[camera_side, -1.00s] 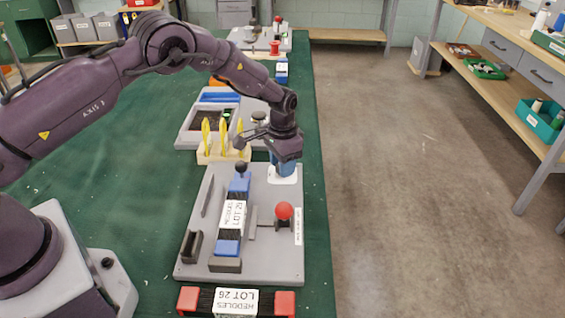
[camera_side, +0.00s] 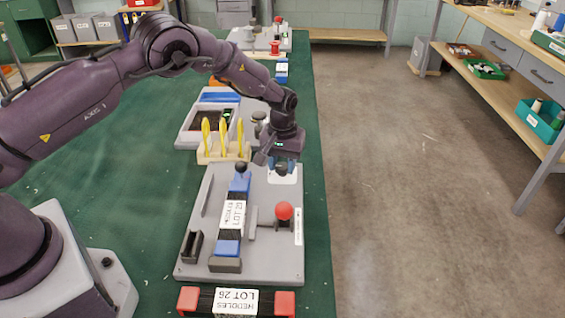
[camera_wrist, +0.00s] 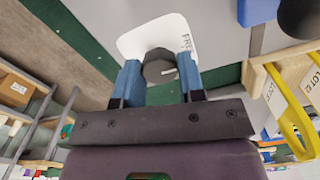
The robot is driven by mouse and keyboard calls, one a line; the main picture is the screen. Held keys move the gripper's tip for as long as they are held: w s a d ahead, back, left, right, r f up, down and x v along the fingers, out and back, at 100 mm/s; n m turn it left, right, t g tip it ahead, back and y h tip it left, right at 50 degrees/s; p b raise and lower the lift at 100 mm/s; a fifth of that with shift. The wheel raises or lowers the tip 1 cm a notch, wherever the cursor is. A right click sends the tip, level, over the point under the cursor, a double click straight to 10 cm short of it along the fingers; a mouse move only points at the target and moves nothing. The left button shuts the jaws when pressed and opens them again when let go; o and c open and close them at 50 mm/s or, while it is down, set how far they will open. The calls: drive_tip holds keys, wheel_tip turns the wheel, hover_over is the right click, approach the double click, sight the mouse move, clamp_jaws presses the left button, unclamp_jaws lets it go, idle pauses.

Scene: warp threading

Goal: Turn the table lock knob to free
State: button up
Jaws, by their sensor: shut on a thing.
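The table lock knob (camera_wrist: 157,62) is a dark round knob with a short pale mark on its right side in the wrist view. It stands on a white label plate (camera_wrist: 140,38), where the lettering "FRE" shows, partly cut off, to the knob's upper right. My gripper (camera_wrist: 159,75) has its two blue fingers on either side of the knob, shut on it. In the side view my gripper (camera_side: 284,166) is down over the white plate (camera_side: 285,177) at the far right of the grey board, and it hides most of the knob.
The grey board (camera_side: 205,262) carries a blue heddle block (camera_side: 239,187) labelled Lot 29 and a red ball lever (camera_side: 284,211). A wooden rack (camera_side: 211,156) with yellow tools stands close left of my gripper. A Lot 26 block (camera_side: 275,302) lies in front.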

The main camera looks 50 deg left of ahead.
sight(282, 165)
drive_tip(key=shift+n, duration=0.4)
drive_tip(key=o, duration=0.9)
drive_tip(key=shift+r, duration=0.1)
wheel_tip(282, 165, up, 13)
drive_tip(key=shift+f, duration=0.1)
